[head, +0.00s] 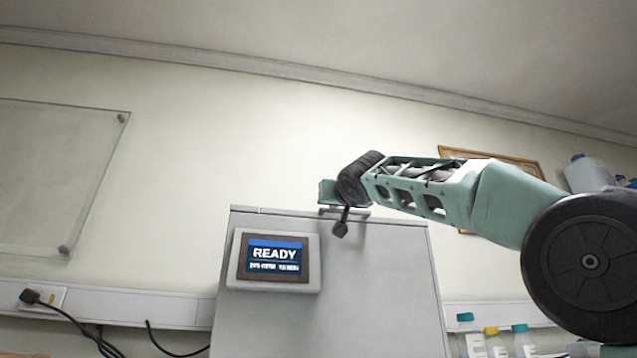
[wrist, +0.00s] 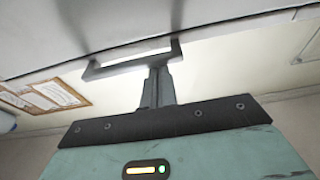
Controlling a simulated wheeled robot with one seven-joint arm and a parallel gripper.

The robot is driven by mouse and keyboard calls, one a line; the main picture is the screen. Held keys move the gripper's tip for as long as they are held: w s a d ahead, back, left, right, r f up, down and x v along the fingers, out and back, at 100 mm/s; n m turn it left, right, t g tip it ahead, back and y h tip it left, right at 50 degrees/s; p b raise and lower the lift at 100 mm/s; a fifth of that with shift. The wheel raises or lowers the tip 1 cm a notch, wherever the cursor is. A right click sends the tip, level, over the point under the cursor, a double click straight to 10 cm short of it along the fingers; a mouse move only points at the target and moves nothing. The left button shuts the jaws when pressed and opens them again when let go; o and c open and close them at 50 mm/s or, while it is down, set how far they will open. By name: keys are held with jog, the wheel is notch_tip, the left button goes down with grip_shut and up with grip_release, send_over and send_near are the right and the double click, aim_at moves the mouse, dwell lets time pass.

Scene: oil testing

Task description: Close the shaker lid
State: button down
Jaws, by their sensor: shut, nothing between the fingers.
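The shaker (head: 385,275) is a large grey cabinet in the middle of the head view. Its top edge slopes slightly down to the right. I cannot tell from this low angle whether its lid is open or fully down. A grey bar handle (wrist: 103,70) shows in the wrist view, under a pale surface. My gripper (wrist: 156,72) is shut and empty, with its fingertips at or very close to the handle; contact is unclear. In the head view my wrist is over the cabinet's top edge, and the fingertips are not clearly visible.
A screen (head: 274,261) reading READY is on the cabinet's front left. Several capped bottles (head: 474,345) stand at the lower right, partly behind my arm. A power cable (head: 75,322) hangs at the left. A glass panel (head: 60,180) is on the wall.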

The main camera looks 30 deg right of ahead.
notch_tip(320, 180, up, 4)
jog(key=p, duration=0.4)
jog(key=f+b+v, duration=0.1)
jog(key=b+v, duration=0.2)
jog(key=v, duration=0.7)
jog(key=shift+w, duration=0.15)
